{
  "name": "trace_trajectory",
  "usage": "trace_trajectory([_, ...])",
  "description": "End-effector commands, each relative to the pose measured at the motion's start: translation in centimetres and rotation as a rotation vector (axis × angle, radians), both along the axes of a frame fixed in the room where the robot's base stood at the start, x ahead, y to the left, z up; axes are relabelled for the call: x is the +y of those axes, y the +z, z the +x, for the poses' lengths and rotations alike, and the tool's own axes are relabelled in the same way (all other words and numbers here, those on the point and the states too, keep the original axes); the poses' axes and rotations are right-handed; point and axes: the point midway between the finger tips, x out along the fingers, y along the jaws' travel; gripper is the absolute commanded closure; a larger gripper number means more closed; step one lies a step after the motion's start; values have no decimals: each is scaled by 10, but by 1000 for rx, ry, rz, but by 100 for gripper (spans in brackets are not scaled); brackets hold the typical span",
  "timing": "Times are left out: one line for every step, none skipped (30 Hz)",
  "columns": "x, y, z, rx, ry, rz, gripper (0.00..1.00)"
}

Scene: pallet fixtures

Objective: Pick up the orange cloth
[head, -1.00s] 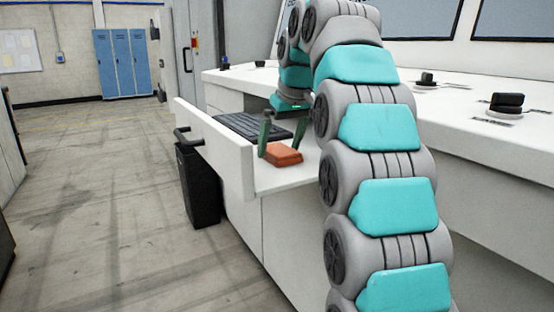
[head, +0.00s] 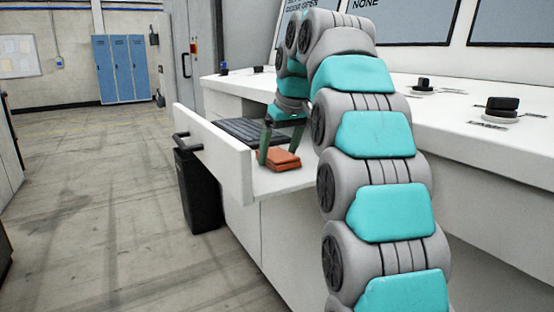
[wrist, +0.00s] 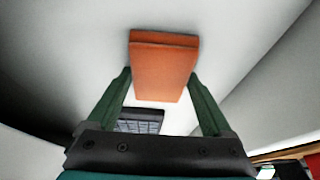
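The orange cloth (head: 278,159) is a folded, flat block lying in the open white drawer (head: 282,184), near its front end in the head view. In the wrist view the cloth (wrist: 163,66) lies ahead of the fingers and partly between their tips. My gripper (head: 278,142) is low over the drawer, its two green fingers spread on either side of the cloth. I cannot tell how far the fingertips are above the drawer floor.
A dark keyboard (head: 243,131) lies in the drawer beyond the cloth. The drawer front (head: 215,148) stands up as a white wall with a black handle (head: 181,142). A black bin (head: 199,190) stands below. The white console top (head: 450,115) carries black knobs (head: 505,106).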

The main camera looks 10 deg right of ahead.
Motion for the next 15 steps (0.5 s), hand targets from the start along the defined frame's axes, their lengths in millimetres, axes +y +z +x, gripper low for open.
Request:
trace_trajectory([0,0,0,0,0,0,28])
trace_trajectory([0,0,0,0,0,0,31])
trace_trajectory([0,0,0,0,0,0,36])
trace_trajectory([0,0,0,0,0,0,39])
trace_trajectory([0,0,0,0,0,0,43])
trace_trajectory([0,0,0,0,0,0,47])
trace_trajectory([0,0,0,0,0,0,51])
trace_trajectory([0,0,0,0,0,0,54])
trace_trajectory([0,0,0,0,0,0,58])
trace_trajectory([0,0,0,0,0,0,62])
trace_trajectory([0,0,0,0,0,0,65])
trace_trajectory([0,0,0,0,0,0,69])
trace_trajectory([0,0,0,-1,0,0,69])
trace_trajectory([0,0,0,-1,0,0,69])
trace_trajectory([0,0,0,-1,0,0,69])
